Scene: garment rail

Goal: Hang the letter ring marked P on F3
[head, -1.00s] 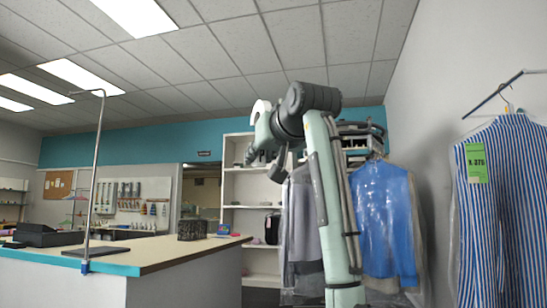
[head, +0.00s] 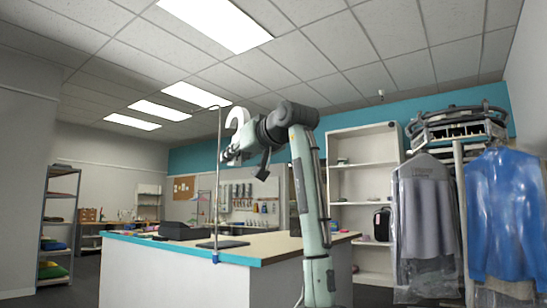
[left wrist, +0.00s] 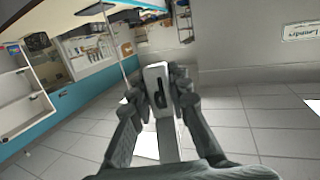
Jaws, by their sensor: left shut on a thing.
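My left gripper (head: 230,155) is raised in front of the counter in the head view. In the left wrist view the ring's pale body (left wrist: 154,73) with a dark slot sits between both fingers (left wrist: 160,98). The letter P cannot be read on it now. A round garment conveyor (head: 460,125) stands at the right in the head view. No label reading F3 can be made out. My right gripper is not in view.
A thin metal stand (head: 217,180) rises from the counter (head: 180,252), close to the gripper in the picture. A grey bagged garment (head: 425,215) and a blue one (head: 508,215) hang at the right. White shelves (head: 362,180) stand behind them.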

